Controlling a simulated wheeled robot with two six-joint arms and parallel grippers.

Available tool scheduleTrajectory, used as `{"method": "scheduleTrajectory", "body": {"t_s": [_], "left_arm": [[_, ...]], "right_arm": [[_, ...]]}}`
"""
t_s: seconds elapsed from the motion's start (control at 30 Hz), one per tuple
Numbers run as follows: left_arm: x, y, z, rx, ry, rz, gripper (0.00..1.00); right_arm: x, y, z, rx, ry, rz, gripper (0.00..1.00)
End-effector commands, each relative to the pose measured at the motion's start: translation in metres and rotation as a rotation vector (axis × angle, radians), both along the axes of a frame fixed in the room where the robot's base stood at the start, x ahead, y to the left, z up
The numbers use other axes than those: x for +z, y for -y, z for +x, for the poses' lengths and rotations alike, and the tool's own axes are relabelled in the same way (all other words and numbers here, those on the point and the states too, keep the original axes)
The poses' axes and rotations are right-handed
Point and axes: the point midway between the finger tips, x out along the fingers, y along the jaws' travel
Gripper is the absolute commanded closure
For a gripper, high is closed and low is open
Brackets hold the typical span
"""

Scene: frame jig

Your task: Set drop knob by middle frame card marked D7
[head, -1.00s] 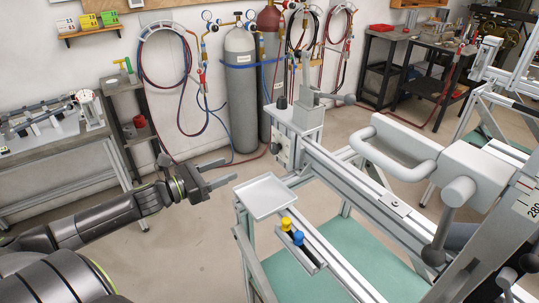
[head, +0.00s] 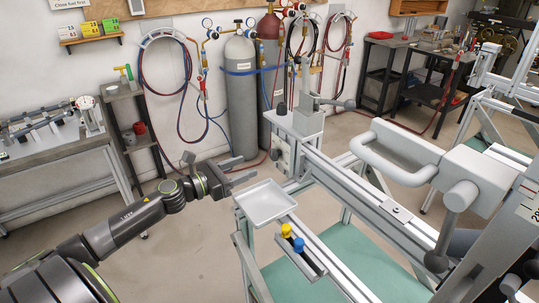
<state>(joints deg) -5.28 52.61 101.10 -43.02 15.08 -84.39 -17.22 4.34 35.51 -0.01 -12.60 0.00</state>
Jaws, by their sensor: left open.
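My left gripper (head: 250,166) is open and empty, its two fingers pointing right, just behind and left of the metal tray on the frame jig. Dark knobs show on the jig: a small one (head: 282,108) on the left post, a ball (head: 350,105) on the lever beside it, and a larger one (head: 436,262) under the grey clamp block at right. I cannot tell which is the drop knob. No card marked D7 can be read. My right gripper is out of view.
An empty square tray (head: 246,206) sits at the jig's near left end. Yellow (head: 286,230) and blue (head: 298,244) capped pieces stand in a holder below it. Gas cylinders (head: 241,110) stand behind. A bench is at far left, with open floor between it and the jig.

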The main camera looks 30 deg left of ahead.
Motion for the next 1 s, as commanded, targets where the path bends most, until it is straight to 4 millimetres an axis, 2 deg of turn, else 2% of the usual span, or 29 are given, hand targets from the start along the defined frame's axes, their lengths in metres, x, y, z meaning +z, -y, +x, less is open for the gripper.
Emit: {"method": "scheduleTrajectory", "body": {"t_s": [0.1, 0.4, 0.6, 0.8, 1.0], "left_arm": [[0.002, 0.004, 0.007, 0.001, -0.003, -0.002, 0.47], [0.005, 0.02, 0.048, 0.002, 0.0, -0.005, 0.47], [0.002, 0.03, 0.074, 0.001, -0.002, -0.002, 0.47], [0.0, 0.035, 0.085, 0.001, -0.004, -0.001, 0.47], [-0.001, 0.036, 0.086, 0.0, -0.004, 0.001, 0.47]], "right_arm": [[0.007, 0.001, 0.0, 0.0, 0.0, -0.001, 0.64], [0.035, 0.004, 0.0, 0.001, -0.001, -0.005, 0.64], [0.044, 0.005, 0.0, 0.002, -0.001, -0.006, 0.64], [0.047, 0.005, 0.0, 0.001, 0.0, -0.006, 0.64], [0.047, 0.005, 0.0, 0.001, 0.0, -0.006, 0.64]]}}
